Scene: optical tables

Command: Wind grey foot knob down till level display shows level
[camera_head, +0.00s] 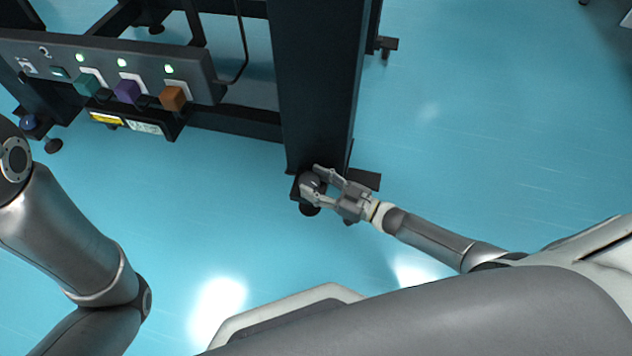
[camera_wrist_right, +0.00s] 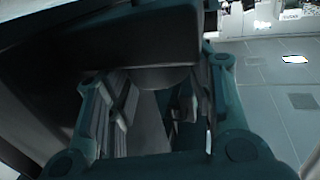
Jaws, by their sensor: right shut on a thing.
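The grey foot knob (camera_head: 309,183) sits at the bottom of the dark table leg (camera_head: 316,80). My right gripper (camera_head: 317,184) is shut on this knob, with its fingers on either side of it. In the right wrist view, a dark rounded part (camera_wrist_right: 163,76), probably the knob, shows between the fingers; the view is dark and its edges are partly hidden. No level display can be made out for sure. A dark panel (camera_head: 120,62) marked 2 carries three lit green lamps. My left gripper is out of view; only left arm links show.
Green (camera_head: 88,84), purple (camera_head: 128,91) and orange (camera_head: 172,98) blocks stick out of the panel. A blue knob (camera_head: 28,122) sits by another foot at the far left.

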